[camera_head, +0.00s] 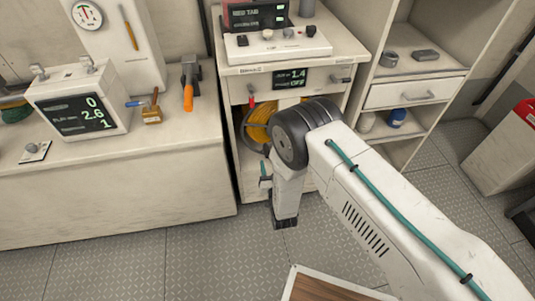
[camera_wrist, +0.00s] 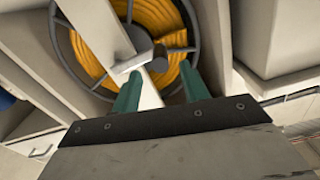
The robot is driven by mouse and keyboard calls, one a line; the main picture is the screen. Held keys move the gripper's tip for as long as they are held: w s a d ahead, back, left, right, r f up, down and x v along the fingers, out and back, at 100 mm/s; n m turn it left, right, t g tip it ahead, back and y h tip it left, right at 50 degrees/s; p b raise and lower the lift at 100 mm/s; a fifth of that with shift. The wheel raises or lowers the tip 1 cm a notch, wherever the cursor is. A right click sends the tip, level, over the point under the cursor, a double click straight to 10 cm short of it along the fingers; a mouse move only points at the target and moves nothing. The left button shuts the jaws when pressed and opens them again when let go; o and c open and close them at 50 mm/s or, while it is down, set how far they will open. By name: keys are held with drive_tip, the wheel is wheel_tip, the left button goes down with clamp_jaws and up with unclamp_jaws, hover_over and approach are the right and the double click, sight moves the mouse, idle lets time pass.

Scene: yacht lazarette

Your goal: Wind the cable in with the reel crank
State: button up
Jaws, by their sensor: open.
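The cable reel (camera_wrist: 87,58) is a dark ring wound with yellow cable (camera_wrist: 157,18), set in the cabinet and filling the top of the wrist view. It also shows in the head view, where my arm partly hides the yellow cable (camera_head: 259,126). A pale bar (camera_wrist: 92,25) crosses the reel's face, with a dark round knob or hub (camera_wrist: 172,66) beside it. I cannot tell for certain which part is the crank. My gripper (camera_wrist: 160,85) is open, its two green fingers pointing at the reel's middle. It also shows in the head view (camera_head: 266,177), in front of the cabinet.
A red-tipped lever (camera_head: 251,96) and a small display (camera_head: 290,78) are on the cabinet front. A bench (camera_head: 120,185) with a meter box (camera_head: 80,100) stands left. Open shelves (camera_head: 415,65) stand right.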

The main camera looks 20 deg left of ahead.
sight(267, 154)
drive_tip(key=x, duration=0.6)
drive_tip(key=shift+w, duration=0.15)
drive_tip(key=shift+c, duration=0.3)
drive_tip(key=shift+a, duration=0.1)
clamp_jaws()
